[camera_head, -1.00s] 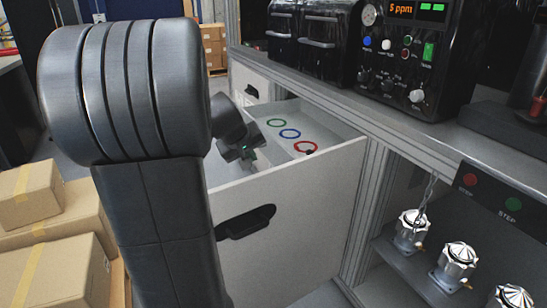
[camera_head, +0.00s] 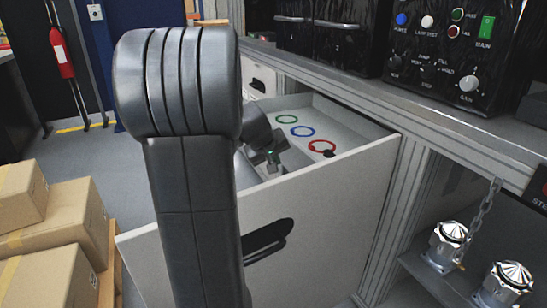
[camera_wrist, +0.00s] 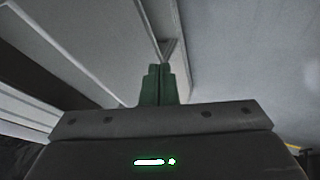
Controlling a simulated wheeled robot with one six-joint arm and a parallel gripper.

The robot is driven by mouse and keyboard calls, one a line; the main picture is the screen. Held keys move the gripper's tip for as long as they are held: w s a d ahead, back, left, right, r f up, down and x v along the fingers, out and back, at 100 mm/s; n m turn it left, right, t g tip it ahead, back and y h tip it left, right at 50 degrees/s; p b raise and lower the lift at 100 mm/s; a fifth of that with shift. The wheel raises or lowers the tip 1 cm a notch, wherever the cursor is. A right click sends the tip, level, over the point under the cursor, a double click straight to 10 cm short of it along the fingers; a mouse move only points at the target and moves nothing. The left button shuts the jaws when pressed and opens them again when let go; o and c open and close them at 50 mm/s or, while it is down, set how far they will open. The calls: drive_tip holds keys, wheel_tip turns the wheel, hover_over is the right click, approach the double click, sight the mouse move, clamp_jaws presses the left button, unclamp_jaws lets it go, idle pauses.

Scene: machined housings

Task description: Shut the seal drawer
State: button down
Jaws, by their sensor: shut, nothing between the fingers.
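The seal drawer (camera_head: 335,220) stands pulled out from the bench, its light front panel facing me with a dark handle slot (camera_head: 268,240). Inside lie a green ring (camera_head: 286,119), a blue ring (camera_head: 302,131) and a red ring (camera_head: 321,147). My gripper (camera_head: 272,158) is behind the top edge of the front panel, left of the rings, partly hidden by my arm. In the wrist view my gripper's green fingers (camera_wrist: 160,82) are together and empty, pointing toward a corner of pale panels. I cannot tell whether they touch the drawer.
Cardboard boxes (camera_head: 50,225) are stacked at the left. A black control box (camera_head: 445,50) stands on the bench at right. Below it, shiny metal housings (camera_head: 450,240) sit on a shelf beside the drawer. Grey floor is clear between the boxes and the drawer.

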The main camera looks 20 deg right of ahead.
sight(294, 168)
drive_tip(key=shift+w+d+f, duration=0.4)
drive_tip(key=shift+d+f, duration=0.15)
drive_tip(key=shift+d, duration=0.4)
drive_tip(key=shift+w+d+f, duration=0.4)
drive_tip(key=shift+d+f, duration=0.2)
drive_tip(key=shift+d, duration=0.4)
drive_tip(key=shift+w+d+f, duration=0.4)
drive_tip(key=shift+d+f, duration=0.15)
drive_tip(key=shift+d, duration=0.4)
